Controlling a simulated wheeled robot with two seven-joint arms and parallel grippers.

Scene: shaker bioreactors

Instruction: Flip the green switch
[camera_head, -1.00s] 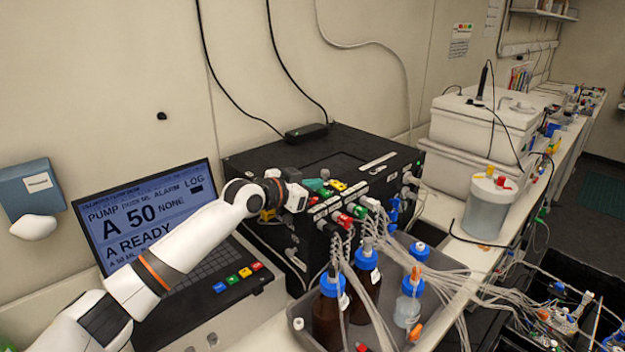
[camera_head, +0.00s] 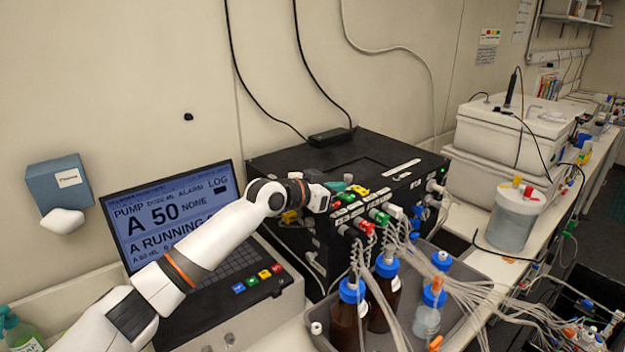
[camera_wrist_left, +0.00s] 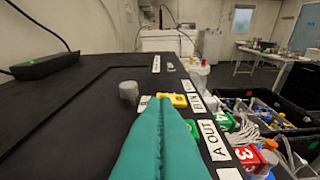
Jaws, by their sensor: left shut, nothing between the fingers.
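The black pump box (camera_head: 290,160) stands on the bench with a row of coloured, labelled parts along its front upper edge. A small green switch (camera_head: 336,206) shows just below my left gripper's fingers; the fingers hide part of this area. My left gripper (camera_head: 340,187) is shut and empty, its teal fingers at the box's upper front edge. In the left wrist view the shut fingertips (camera_wrist_left: 166,101) end close to a yellow switch (camera_wrist_left: 173,100); contact cannot be told. The laptop screen (camera_head: 170,215) reads "A RUNNING". My right gripper is not in view.
Green (camera_head: 380,215) and red (camera_head: 366,227) connectors with many tubes lie right of the gripper. Bottles with blue caps (camera_head: 352,290) stand in a grey tray (camera_head: 470,300) below. A black adapter (camera_head: 331,136) and a grey knob (camera_wrist_left: 128,91) sit on the box top.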

